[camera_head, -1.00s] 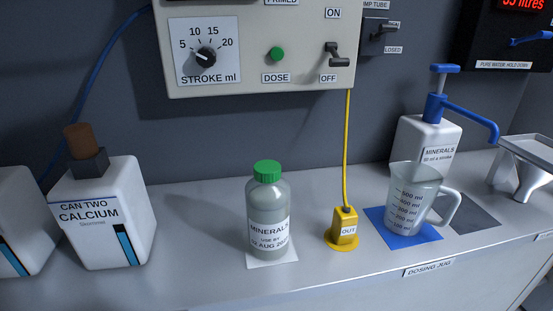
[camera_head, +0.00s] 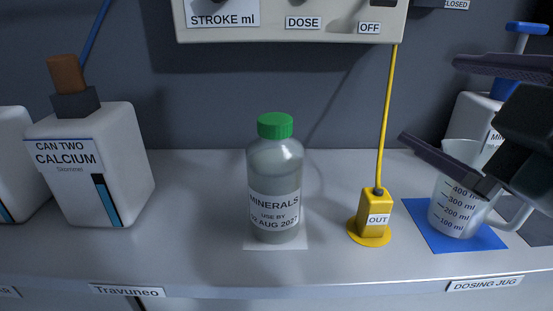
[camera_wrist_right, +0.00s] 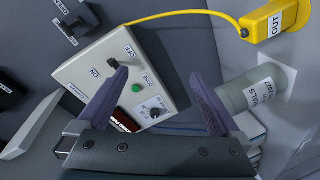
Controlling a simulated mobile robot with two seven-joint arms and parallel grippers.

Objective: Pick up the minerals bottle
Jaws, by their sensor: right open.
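The minerals bottle (camera_head: 274,170) is clear grey with a green cap and a white label. It stands upright on a white square (camera_head: 290,243) in the middle of the counter. It also shows in the right wrist view (camera_wrist_right: 254,93), at the right, outside the fingers. My right gripper (camera_head: 428,99) comes in from the right, open and empty, in front of the jug and to the right of the bottle. Its two purple-grey fingers are spread in the right wrist view (camera_wrist_right: 158,75). My left gripper is not in view.
A yellow OUT block (camera_head: 376,213) with a yellow tube stands between the bottle and the measuring jug (camera_head: 455,208) on its blue mat (camera_head: 428,237). A white calcium can (camera_head: 92,170) stands left. The control box (camera_head: 290,25) hangs above.

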